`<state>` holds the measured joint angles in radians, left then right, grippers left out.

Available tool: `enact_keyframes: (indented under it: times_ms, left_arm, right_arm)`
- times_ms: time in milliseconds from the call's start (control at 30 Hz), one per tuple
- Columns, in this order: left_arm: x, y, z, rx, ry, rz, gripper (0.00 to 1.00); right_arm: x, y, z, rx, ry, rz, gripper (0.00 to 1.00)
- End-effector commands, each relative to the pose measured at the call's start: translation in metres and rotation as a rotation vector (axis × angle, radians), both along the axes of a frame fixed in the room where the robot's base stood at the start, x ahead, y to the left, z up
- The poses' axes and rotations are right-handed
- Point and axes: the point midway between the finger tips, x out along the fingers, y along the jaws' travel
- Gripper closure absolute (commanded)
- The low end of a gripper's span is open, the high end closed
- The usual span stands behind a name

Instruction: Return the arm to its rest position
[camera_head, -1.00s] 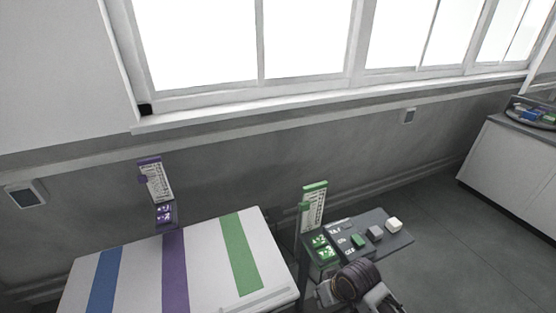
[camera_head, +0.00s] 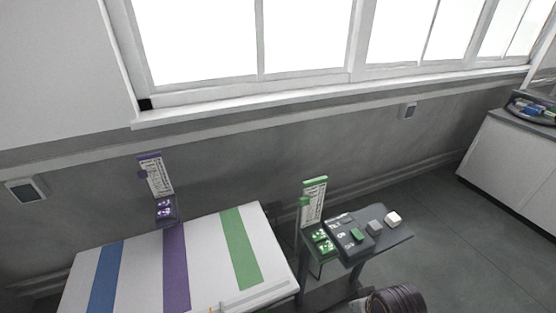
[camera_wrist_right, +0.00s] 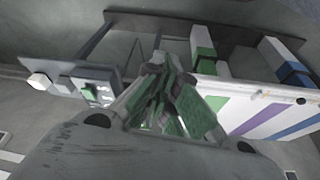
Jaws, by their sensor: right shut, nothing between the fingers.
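My right arm (camera_head: 397,301) shows only as a dark rounded link at the bottom edge of the head view, in front of the grey control panel (camera_head: 350,240) and apart from it. In the right wrist view my right gripper (camera_wrist_right: 165,75) is shut and empty. The panel, with its green button (camera_wrist_right: 91,88), shows to the left beyond the fingers. My left arm and gripper do not show, except perhaps a small yellowish bit at the bottom edge of the head view that I cannot identify.
A white top (camera_head: 205,250) with blue, purple and green stripes stands left of the panel. A green scale sign (camera_head: 314,200) and a purple one (camera_head: 155,176) stand behind. A counter (camera_head: 510,160) is at the far right. The floor right of the panel is clear.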

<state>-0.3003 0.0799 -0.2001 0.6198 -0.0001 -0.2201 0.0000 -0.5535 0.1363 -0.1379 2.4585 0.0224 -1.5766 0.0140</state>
Motion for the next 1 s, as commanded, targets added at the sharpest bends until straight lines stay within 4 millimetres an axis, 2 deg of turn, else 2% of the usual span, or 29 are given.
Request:
enact_keyframes:
  times_ms: [167,567,767,1000]
  left_arm:
    - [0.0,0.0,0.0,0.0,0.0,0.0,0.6]
    - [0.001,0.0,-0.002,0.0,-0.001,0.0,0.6]
    - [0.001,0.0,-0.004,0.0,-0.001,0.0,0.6]
    - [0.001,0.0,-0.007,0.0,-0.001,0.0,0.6]
  right_arm:
    - [-0.008,-0.01,0.003,-0.018,0.003,-0.018,1.0]
    - [0.002,-0.008,-0.036,-0.019,0.015,-0.015,1.0]
    - [0.006,-0.007,-0.065,-0.019,0.025,-0.015,1.0]
    - [0.011,-0.006,-0.127,-0.02,0.045,-0.011,1.0]
